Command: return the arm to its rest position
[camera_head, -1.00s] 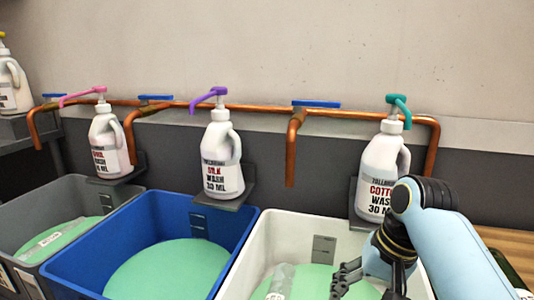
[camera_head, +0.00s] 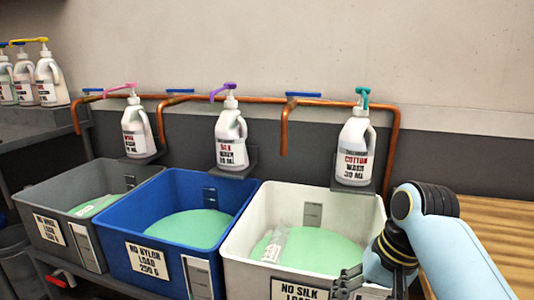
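My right arm comes in from the right edge, light blue with a black-banded wrist. My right gripper (camera_head: 347,284) hangs over the front right part of the white tub (camera_head: 236,243). Its dark fingers are small and partly cut off by the bottom edge, so I cannot tell whether they are open or shut. No held object shows in them. My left gripper and arm are not in view.
A blue tub (camera_head: 150,215) and a grey tub (camera_head: 55,218) stand left of the white one, all holding green liquid. A clear bottle (camera_head: 275,244) lies in the white tub. A wooden surface (camera_head: 495,235) lies right.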

